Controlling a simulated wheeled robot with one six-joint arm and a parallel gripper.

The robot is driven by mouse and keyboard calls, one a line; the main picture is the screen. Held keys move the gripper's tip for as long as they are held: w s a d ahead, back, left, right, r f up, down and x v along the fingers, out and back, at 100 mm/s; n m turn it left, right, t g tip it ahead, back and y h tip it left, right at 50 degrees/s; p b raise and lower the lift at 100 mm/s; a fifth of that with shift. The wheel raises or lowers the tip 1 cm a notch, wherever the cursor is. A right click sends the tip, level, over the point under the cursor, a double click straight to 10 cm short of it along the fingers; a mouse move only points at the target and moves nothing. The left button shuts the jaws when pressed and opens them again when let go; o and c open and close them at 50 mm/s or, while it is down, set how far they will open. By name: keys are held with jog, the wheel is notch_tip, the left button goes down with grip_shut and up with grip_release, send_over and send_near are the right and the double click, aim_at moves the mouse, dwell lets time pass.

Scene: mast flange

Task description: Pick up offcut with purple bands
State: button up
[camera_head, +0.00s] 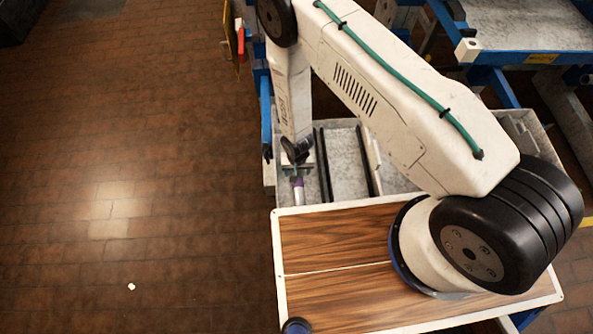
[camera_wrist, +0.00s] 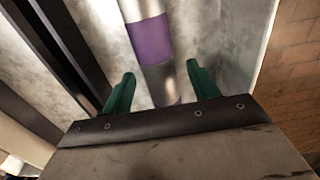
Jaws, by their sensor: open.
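The offcut with purple bands (camera_wrist: 152,40) is a pale grey metallic tube. In the wrist view it runs from the top edge down between my fingers, with one wide purple band in full view and a bit of another near my gripper's body. In the head view the offcut (camera_head: 298,190) shows small below my gripper (camera_head: 297,167), partly hidden by it. My gripper (camera_wrist: 161,82) is open, with one green finger on each side of the tube. I see gaps between the fingers and the tube. I cannot tell how far the fingertips are above it.
The offcut lies in a grey tray (camera_head: 343,140). Long black bars (camera_head: 324,165) lie to its right in the head view, with a pale strip (camera_head: 371,150) beyond. A white-rimmed wooden board (camera_head: 335,240) is in front. Blue frames (camera_head: 533,57) stand at the back right. The brick floor at left is mostly clear.

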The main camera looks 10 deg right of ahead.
jog(key=c, duration=1.1)
jog(key=shift+c, duration=0.3)
